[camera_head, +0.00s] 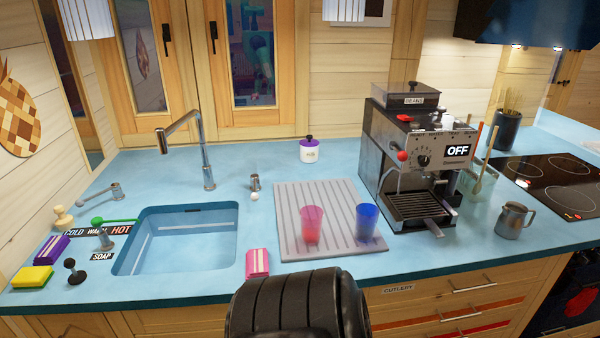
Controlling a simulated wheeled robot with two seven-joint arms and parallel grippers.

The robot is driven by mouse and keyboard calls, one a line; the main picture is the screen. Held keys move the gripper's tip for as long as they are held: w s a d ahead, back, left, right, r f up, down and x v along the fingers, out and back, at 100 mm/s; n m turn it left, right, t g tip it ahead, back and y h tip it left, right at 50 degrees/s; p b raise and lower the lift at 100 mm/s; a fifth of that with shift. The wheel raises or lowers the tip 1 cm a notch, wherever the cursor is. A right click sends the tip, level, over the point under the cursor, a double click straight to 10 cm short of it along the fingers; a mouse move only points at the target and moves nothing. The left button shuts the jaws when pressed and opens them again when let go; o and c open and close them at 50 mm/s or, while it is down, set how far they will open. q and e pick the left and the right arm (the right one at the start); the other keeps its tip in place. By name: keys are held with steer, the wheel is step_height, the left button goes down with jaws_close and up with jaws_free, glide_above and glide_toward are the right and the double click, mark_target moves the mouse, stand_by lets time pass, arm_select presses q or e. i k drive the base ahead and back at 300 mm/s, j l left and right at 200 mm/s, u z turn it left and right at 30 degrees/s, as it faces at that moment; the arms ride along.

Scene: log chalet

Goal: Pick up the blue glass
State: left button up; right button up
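The blue glass (366,222) stands upright on the right part of a grey ribbed drying mat (292,196) on the blue counter. A pink-red glass (311,225) stands to its left on the same mat, with a gap between them. A black rounded part, apparently mine, shows at the bottom middle in front of the counter. Neither of my grippers is in view.
A coffee machine (412,160) stands close to the right of the blue glass. A sink (182,240) with a tall tap (206,165) is at the left. A pink sponge (257,263) lies left of the mat by the front edge. A metal jug (513,220) stands far right.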

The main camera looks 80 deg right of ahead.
mark_target(366, 223)
steer(key=z, duration=3)
